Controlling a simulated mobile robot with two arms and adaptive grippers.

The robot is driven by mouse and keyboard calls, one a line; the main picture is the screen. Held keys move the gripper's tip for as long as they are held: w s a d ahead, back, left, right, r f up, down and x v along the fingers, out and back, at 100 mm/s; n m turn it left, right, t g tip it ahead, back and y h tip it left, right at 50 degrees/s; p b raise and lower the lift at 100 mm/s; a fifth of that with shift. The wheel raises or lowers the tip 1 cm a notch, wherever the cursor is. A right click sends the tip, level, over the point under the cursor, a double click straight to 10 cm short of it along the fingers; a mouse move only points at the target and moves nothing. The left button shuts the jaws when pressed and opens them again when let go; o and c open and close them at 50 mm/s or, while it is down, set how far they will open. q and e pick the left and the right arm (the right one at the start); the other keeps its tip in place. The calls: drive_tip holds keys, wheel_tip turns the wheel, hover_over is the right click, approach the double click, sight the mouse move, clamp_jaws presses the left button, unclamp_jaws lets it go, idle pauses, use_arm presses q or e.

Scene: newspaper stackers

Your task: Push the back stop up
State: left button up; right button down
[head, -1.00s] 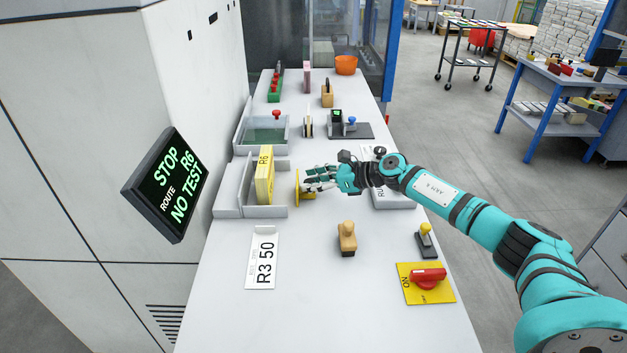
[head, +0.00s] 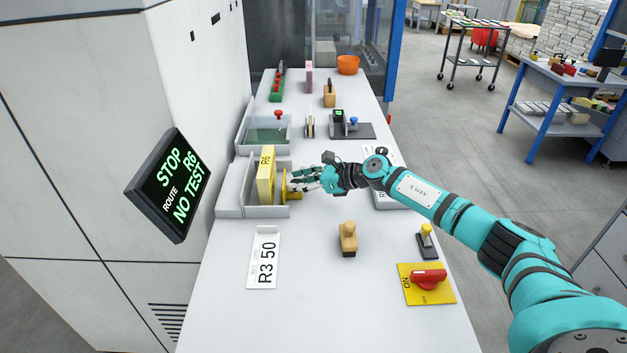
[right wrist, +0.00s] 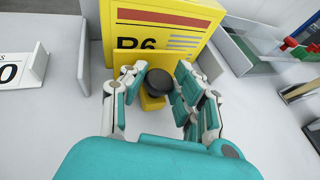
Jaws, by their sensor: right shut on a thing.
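The back stop (head: 284,184) is a yellow upright plate on a small yellow foot. It stands at the right, open side of the grey tray (head: 268,211) that holds the yellow R6 stack (head: 265,176). A small gap shows between plate and stack in the head view. My right gripper (head: 297,182) reaches in from the right and is shut on the back stop. In the right wrist view its fingers (right wrist: 160,77) sit on both sides of the stop's black knob (right wrist: 160,82), with the R6 face (right wrist: 165,22) just beyond. My left gripper is out of view.
A wooden stamp (head: 348,240) and a red switch on a yellow plate (head: 428,278) stand nearer on the table. A green-floored tray (head: 265,136) is beyond. The screen (head: 172,185) reads STOP, ROUTE R6, NO TEST.

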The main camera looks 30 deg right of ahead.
drive_tip(key=shift+w+a, duration=0.3)
drive_tip(key=shift+a, duration=0.25)
drive_tip(key=c, duration=1.3)
unclamp_jaws()
drive_tip(key=shift+s+d, duration=0.1)
drive_tip(key=shift+d, duration=0.05)
drive_tip(key=v, duration=1.2)
drive_tip(key=shift+r, duration=0.1)
drive_tip(key=shift+c, duration=0.2)
